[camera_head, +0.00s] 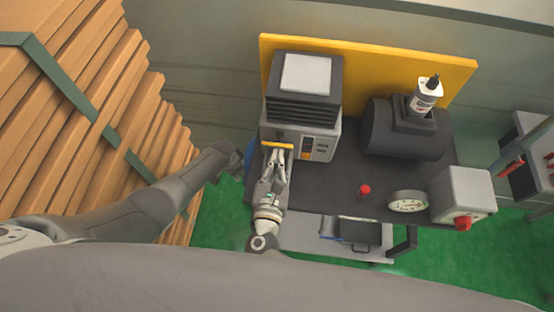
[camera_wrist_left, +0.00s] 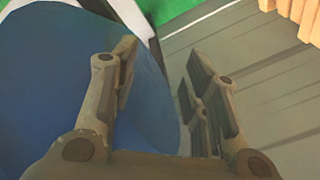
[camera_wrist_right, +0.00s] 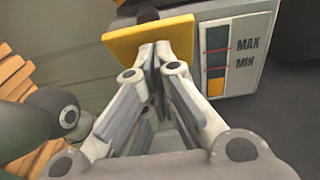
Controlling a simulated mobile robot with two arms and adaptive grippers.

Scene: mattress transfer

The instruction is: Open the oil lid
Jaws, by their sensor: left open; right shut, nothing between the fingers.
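The oil lid appears to be a yellow flap (camera_head: 285,144) on the front left of a grey machine (camera_head: 322,121); in the right wrist view it is a tilted yellow plate (camera_wrist_right: 140,42). My right gripper (camera_head: 279,153) is shut and empty. Its fingertips (camera_wrist_right: 155,47) are at the plate's lower edge; I cannot tell whether they touch it. An oil gauge (camera_wrist_right: 218,62) marked MAX and MIN is right of the lid. My left gripper (camera_wrist_left: 160,55) is open beside a curved blue object (camera_wrist_left: 50,80), left of the machine.
The dark workbench (camera_head: 335,187) also holds a black motor (camera_head: 395,130) with a white bottle (camera_head: 424,97) on top, a red knob (camera_head: 364,190), a round gauge (camera_head: 407,202) and a grey box (camera_head: 465,190). Stacked wooden boards (camera_head: 80,70) stand at left. Green floor (camera_head: 215,215) shows between.

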